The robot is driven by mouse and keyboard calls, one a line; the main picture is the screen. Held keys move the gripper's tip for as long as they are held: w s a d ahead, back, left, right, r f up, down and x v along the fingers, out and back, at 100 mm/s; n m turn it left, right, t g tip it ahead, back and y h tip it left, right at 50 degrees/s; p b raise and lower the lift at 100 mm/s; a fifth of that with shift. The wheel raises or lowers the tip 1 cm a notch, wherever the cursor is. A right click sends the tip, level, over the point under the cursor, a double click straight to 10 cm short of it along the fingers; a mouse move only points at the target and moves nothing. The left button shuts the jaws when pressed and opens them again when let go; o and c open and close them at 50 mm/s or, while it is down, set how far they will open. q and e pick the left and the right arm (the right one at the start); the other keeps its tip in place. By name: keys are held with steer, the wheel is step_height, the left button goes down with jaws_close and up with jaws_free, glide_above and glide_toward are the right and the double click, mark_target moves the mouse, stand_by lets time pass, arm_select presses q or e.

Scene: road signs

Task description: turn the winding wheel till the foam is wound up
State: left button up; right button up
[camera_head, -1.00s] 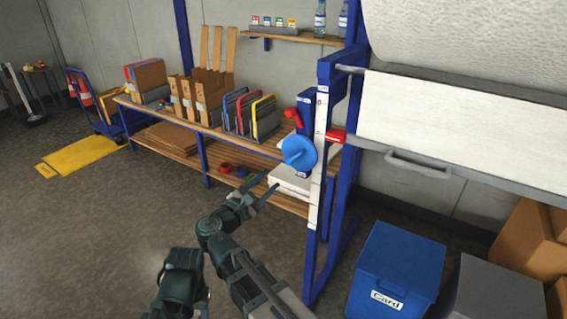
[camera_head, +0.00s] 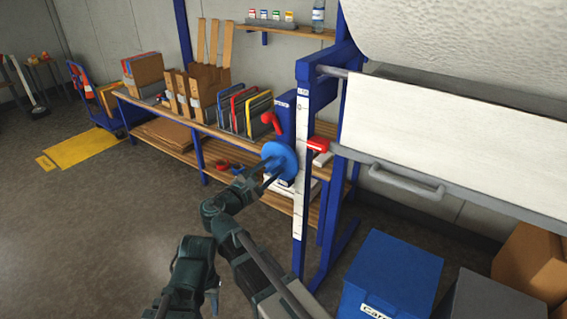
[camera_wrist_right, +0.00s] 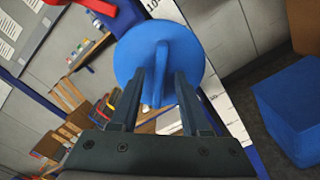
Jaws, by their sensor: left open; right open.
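The blue winding wheel (camera_head: 280,158) is on the left post of the blue frame. In the right wrist view the wheel (camera_wrist_right: 190,58) has a raised bar across its face. My right gripper (camera_head: 268,172) is at the wheel, its open jaws (camera_wrist_right: 160,75) on either side of the bar; I cannot tell whether they touch it. A white foam roll (camera_head: 460,35) is at the top right. A flat white sheet (camera_head: 430,115) hangs below it, above a grey bar with a handle. My left gripper (camera_head: 188,298) is low in the head view, open and apart from everything.
Red levers (camera_head: 270,122) are beside the wheel. A white marked strip (camera_head: 300,190) runs down the post. A wooden shelf bench (camera_head: 205,128) with folders stands behind. A blue card bin (camera_head: 390,275) and boxes are at lower right.

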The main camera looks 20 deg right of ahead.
steer(key=shift+w+d, duration=0.15)
jaws_close()
steer(key=shift+m, duration=0.3)
steer(key=m, duration=0.4)
steer(key=shift+m, duration=0.4)
steer(key=m, duration=0.4)
steer(key=shift+f+m, duration=0.1)
steer(key=shift+m, duration=0.2)
steer(key=m, duration=1.3)
steer(key=shift+f+m, duration=0.2)
steer(key=shift+m, duration=0.1)
steer(key=shift+m, duration=0.3)
